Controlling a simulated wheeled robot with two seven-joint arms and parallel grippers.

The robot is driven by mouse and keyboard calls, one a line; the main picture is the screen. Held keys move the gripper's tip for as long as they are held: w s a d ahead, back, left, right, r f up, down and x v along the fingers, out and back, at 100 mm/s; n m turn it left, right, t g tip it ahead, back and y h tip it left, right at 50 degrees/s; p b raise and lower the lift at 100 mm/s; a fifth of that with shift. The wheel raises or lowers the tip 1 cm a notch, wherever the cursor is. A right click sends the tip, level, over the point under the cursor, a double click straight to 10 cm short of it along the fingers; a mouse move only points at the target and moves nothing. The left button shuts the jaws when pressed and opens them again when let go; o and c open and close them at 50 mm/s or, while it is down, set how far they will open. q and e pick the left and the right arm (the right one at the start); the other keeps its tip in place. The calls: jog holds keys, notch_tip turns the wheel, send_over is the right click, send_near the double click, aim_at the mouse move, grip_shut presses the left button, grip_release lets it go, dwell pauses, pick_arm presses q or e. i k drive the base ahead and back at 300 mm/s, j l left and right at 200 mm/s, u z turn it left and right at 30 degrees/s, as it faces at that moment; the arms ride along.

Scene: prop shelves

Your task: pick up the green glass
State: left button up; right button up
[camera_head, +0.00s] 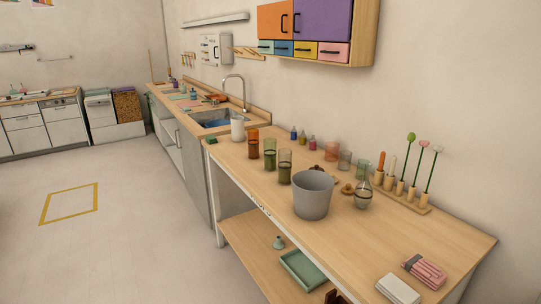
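On the wooden table there are several coloured glasses. A tall green glass (285,166) stands upright just behind the left side of the grey bucket. A tall olive-green glass (270,154) stands just beyond it. A shorter pale green glass (362,168) stands farther right, close to the wall. I cannot tell which of them the task names. Neither of my grippers shows in this view.
A grey bucket (313,196) stands in front of the glasses, with an amber glass (253,144) beyond. A clear round vessel (363,196) and a wooden holder with sticks (408,196) are on the right. The table's front-left area (262,186) is narrow but bare.

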aim_at(269, 144)
jog(key=i+j+z, duration=0.1)
jog(key=i+j, duration=0.35)
jog(key=j, duration=0.2)
jog(key=i+j+z, duration=0.15)
jog(key=i+j, duration=0.25)
jog(key=j, duration=0.25)
jog(key=i+j+z, duration=0.15)
jog(key=j, duration=0.2)
jog(key=i+j, duration=0.2)
jog(key=j, duration=0.2)
jog(key=i+j+z, duration=0.15)
jog(key=j, duration=0.2)
